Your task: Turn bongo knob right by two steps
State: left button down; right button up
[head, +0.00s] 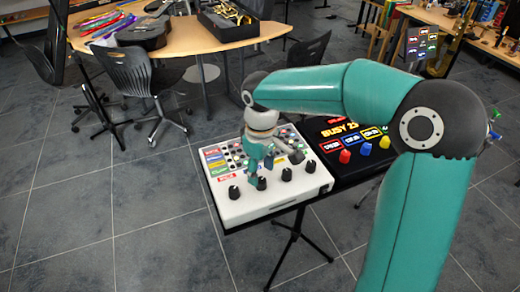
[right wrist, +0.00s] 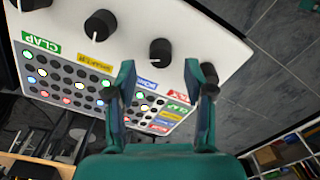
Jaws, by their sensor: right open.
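The white drum machine (head: 270,200) stands on a stand, with a row of black knobs along its near edge. The bongo knob appears to be the second from the left (head: 261,184). In the right wrist view, this knob (right wrist: 160,52) stands beyond the blue label (right wrist: 147,83), whose small text I cannot read surely. A short white mark shows on its side facing the label. My right gripper (head: 261,172) is open and points down over this knob. In the right wrist view, its fingertips (right wrist: 158,68) lie either side of the knob; contact is not visible. My left gripper is not in view.
An end knob (right wrist: 209,73) sits close to the right fingertip in the wrist view. Another knob (right wrist: 100,23) is farther left. A black "BUSY" box (head: 345,134) with coloured knobs adjoins the drum machine. A wooden table (head: 185,42) with instruments stands behind.

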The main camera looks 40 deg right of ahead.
aim_at(261, 180)
notch_tip(261, 180, up, 8)
jog(key=shift+r, duration=0.25)
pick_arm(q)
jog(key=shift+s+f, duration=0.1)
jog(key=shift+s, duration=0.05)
pick_arm(e)
jog(key=shift+f, duration=0.1)
